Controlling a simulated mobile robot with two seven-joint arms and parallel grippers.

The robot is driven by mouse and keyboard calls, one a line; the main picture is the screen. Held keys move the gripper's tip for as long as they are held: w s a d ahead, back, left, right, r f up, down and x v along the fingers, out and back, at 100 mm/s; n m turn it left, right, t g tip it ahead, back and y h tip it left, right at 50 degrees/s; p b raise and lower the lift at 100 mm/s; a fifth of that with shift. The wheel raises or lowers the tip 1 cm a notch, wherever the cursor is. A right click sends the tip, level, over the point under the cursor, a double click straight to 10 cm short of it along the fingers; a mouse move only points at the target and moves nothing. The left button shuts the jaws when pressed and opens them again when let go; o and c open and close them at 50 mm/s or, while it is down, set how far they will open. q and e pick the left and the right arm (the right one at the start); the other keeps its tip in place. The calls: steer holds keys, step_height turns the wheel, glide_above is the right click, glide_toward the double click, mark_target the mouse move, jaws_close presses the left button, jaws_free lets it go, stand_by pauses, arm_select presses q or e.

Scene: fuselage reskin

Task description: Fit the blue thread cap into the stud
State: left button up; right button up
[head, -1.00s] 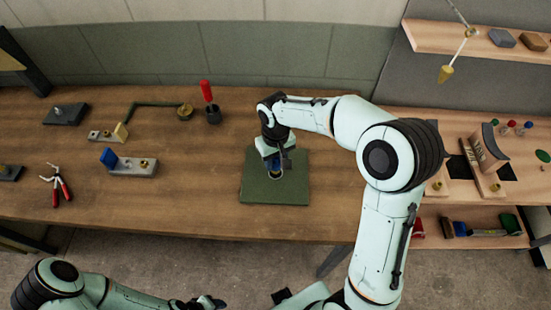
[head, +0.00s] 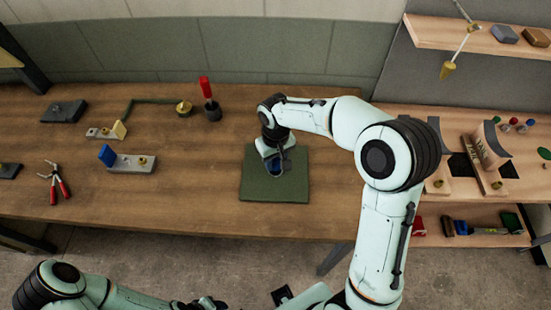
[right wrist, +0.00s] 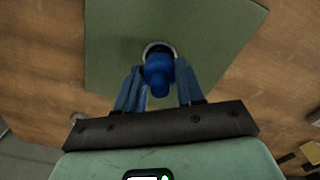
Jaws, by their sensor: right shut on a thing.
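The blue thread cap (right wrist: 158,76) is between the fingers of my right gripper (right wrist: 160,92), which is shut on it. In the head view my right gripper (head: 275,167) is low over the green mat (head: 292,190). A round, pale-rimmed ring (right wrist: 157,45), seemingly the stud, shows on the mat just beyond the cap in the right wrist view. The cap overlaps its near side there. I cannot tell whether the cap touches or enters it. My left gripper (head: 208,303) is at the bottom edge of the head view, away from the table, its jaws unclear.
On the wooden table, a grey block with a blue piece (head: 130,161), red-handled pliers (head: 55,185) and a red-handled tool (head: 206,90) stand left of the mat. A side bench (head: 455,120) with curved panels is at the right. The table around the mat is clear.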

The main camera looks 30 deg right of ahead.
arm_select(q)
steer(key=shift+s+f, duration=0.2)
steer(key=shift+f, duration=0.05)
arm_select(e)
steer(key=shift+f, duration=0.4)
steer(key=o, duration=1.1)
steer(key=shift+o, duration=0.2)
arm_select(q)
steer(key=shift+w+r, duration=0.1)
arm_select(e)
steer(key=shift+r, duration=0.15)
steer(key=shift+r+p, duration=1.15)
steer(key=shift+r, duration=1.3)
arm_select(q)
steer(key=w+r, duration=0.2)
steer(key=r, duration=0.1)
steer(key=shift+w+r, duration=0.1)
steer(key=shift+w, duration=0.15)
arm_select(e)
steer(key=shift+f, duration=0.1)
arm_select(q)
steer(key=shift+s, duration=0.1)
